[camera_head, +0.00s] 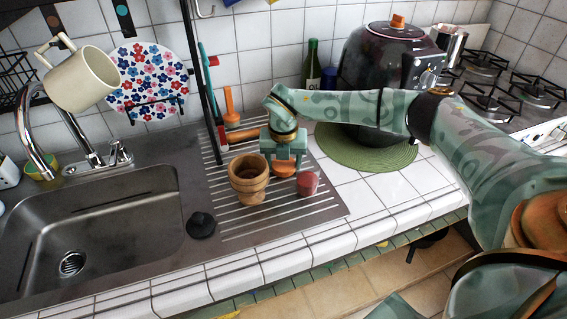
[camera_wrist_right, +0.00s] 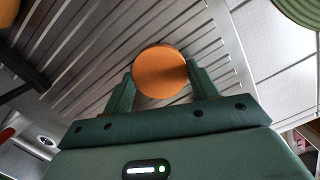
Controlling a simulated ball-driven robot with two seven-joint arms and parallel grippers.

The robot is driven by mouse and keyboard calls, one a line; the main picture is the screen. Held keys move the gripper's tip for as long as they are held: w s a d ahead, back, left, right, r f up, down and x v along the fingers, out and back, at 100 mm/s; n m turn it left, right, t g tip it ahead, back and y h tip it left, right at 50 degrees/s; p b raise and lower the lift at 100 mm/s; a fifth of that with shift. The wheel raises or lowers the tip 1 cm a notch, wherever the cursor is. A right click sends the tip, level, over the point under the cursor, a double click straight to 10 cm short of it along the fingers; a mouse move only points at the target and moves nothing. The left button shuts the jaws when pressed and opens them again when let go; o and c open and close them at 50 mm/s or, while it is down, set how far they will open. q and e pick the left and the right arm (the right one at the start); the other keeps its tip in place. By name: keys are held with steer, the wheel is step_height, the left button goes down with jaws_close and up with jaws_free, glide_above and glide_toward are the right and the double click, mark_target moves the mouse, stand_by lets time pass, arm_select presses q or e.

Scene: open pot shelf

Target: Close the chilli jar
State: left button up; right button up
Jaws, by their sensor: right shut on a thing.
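My right gripper (camera_head: 285,165) points down over the ribbed drainboard and is shut on a round orange thing (camera_head: 285,170) that looks like a lid. The right wrist view shows its flat orange top (camera_wrist_right: 160,72) between the two fingers of the right gripper (camera_wrist_right: 160,85). What lies under it is hidden there. A small reddish jar-like thing (camera_head: 307,184) stands just right of the gripper, apart from the wooden pot. I cannot tell for sure which thing is the chilli jar. My left gripper is not in view.
A wooden pot (camera_head: 248,181) stands close left of the gripper. A black knobbed lid (camera_head: 201,225) lies near the sink (camera_head: 95,220). The front drainboard is clear.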

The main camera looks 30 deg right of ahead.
mark_target(283, 164)
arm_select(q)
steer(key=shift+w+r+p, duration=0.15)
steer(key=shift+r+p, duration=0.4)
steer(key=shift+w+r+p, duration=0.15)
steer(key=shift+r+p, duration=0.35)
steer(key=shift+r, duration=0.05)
arm_select(e)
step_height(283, 164, up, 10)
